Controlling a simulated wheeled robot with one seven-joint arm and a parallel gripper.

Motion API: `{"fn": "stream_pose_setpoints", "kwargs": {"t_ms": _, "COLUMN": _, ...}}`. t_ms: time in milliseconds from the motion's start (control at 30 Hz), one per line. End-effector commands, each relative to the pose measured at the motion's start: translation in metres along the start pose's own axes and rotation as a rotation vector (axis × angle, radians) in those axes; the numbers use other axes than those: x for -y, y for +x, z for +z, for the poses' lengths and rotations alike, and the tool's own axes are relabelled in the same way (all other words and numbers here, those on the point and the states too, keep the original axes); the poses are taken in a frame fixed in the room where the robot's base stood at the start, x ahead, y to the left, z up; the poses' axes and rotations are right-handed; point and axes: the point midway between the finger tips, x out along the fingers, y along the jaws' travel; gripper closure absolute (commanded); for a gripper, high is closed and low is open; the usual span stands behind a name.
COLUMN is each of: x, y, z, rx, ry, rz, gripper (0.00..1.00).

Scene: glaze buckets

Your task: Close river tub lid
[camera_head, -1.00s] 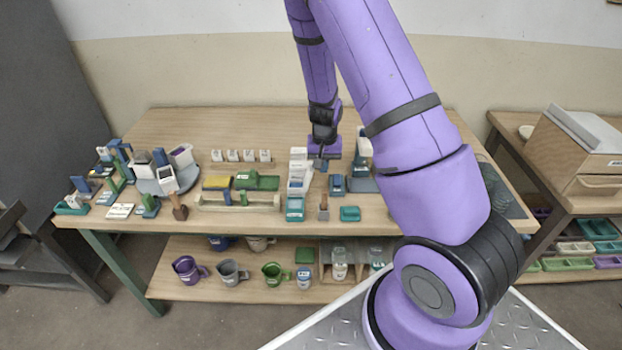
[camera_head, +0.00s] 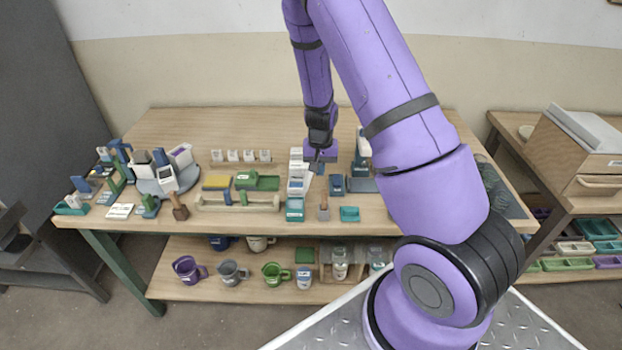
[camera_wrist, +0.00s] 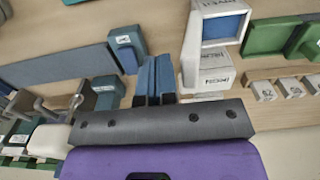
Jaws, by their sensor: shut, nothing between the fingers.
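The tub with a white body and blue inside (camera_wrist: 222,27) stands in the row of white tubs, also in the head view (camera_head: 296,187). Its upside-down label at the picture's top edge seems to read RIVER. A white panel (camera_wrist: 191,50), apparently its raised lid, stands tilted along the side nearest my gripper. My gripper (camera_wrist: 155,92) is shut and empty, pointing down just beside this panel. Whether they touch is unclear. In the head view my gripper (camera_head: 317,163) is right of the tub row; its fingertips are hard to make out.
More white labelled tubs (camera_wrist: 208,72) adjoin the tub. A blue container (camera_head: 337,184) stands right, a teal one (camera_head: 294,210) in front, and a green tray (camera_head: 265,183) left. Small white blocks (camera_head: 232,156) line up behind. The table's back (camera_head: 220,125) is clear.

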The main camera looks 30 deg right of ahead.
Motion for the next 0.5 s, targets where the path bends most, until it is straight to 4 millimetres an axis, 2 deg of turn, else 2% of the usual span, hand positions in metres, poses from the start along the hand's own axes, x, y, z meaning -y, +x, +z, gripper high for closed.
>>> {"fn": "stream_pose_setpoints", "kwargs": {"t_ms": 500, "x": 0.018, "y": 0.000, "z": 0.000, "rx": 0.000, "ry": -0.003, "rz": 0.000, "gripper": 1.00}}
